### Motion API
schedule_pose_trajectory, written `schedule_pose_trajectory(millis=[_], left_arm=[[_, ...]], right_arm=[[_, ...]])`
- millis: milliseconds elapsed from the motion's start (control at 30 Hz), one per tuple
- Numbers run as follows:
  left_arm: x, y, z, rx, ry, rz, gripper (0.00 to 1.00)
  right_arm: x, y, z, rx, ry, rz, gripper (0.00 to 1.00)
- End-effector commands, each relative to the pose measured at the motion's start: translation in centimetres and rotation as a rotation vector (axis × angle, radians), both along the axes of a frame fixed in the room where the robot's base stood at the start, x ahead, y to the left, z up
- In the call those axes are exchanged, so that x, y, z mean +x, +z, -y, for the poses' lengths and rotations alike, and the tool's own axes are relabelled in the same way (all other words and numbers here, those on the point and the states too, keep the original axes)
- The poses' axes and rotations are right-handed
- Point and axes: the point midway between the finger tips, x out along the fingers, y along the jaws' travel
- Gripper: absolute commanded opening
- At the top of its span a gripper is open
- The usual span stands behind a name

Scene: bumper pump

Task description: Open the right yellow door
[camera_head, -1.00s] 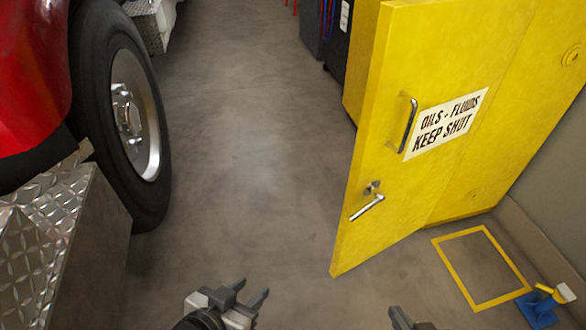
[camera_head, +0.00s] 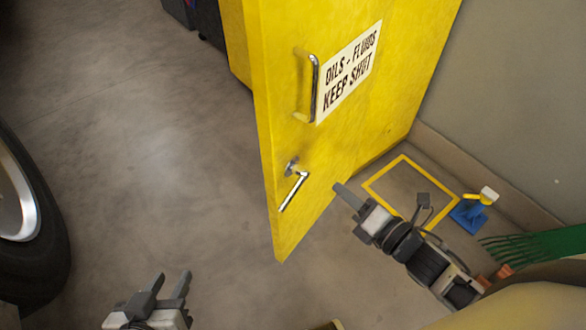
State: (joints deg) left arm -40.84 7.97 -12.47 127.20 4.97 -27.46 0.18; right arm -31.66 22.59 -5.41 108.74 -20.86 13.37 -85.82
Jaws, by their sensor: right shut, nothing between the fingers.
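The yellow door (camera_head: 345,130) fills the upper middle and right of the head view. It stands swung out, its free edge toward the left. It carries an upright metal pull handle (camera_head: 314,88), a white "OILS - FLUIDS KEEP SHUT" sign (camera_head: 348,72) and a lower metal lever (camera_head: 293,191) near the free edge. My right gripper (camera_head: 347,197) is shut and empty, in front of the lower door, right of the lever. I cannot tell whether it touches the door. My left gripper (camera_head: 168,284) is open and empty over the floor at the bottom left.
A truck wheel (camera_head: 20,205) stands at the left edge. Right of the door are a yellow floor outline (camera_head: 437,186), a blue object (camera_head: 468,214), a green rake-like object (camera_head: 540,247) and the grey wall (camera_head: 530,90). The concrete floor (camera_head: 130,150) left of the door is clear.

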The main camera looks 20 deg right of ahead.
Motion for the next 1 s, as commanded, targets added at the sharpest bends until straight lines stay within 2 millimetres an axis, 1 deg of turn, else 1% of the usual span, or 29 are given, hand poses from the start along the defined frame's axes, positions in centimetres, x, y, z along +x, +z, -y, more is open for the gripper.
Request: schedule_pose_trajectory(millis=[33, 100, 200, 300, 433, 567, 800, 1000], left_arm=[[0.2, -0.5, 0.0, -0.004, 0.0, 0.012, 0.36], [0.3, -0.5, 0.1, -0.009, 0.0, 0.023, 0.36], [0.5, -0.4, 0.1, -0.014, -0.001, 0.035, 0.36], [0.6, -0.2, 0.2, -0.016, -0.002, 0.044, 0.36], [0.5, -0.1, 0.2, -0.017, -0.002, 0.045, 0.36], [0.4, 0.0, 0.2, -0.017, -0.004, 0.043, 0.36], [0.4, 0.2, 0.2, -0.017, -0.003, 0.039, 0.36], [0.3, 0.1, 0.2, -0.017, -0.003, 0.033, 0.36]], right_arm=[[0.2, -0.8, 0.4, -0.189, 0.062, 0.105, 0.0], [0.3, -0.9, 0.7, -0.417, 0.136, 0.243, 0.0], [0.2, -1.1, 1.0, -0.656, 0.213, 0.398, 0.0], [0.1, -1.2, 1.1, -0.797, 0.256, 0.496, 0.0], [0.4, -1.1, 0.8, -0.866, 0.278, 0.548, 0.0], [1.7, -1.0, -0.1, -0.868, 0.277, 0.552, 0.0], [6.0, -0.9, -3.0, -0.864, 0.274, 0.549, 0.0], [9.1, -1.0, -5.3, -0.865, 0.275, 0.548, 0.0]])
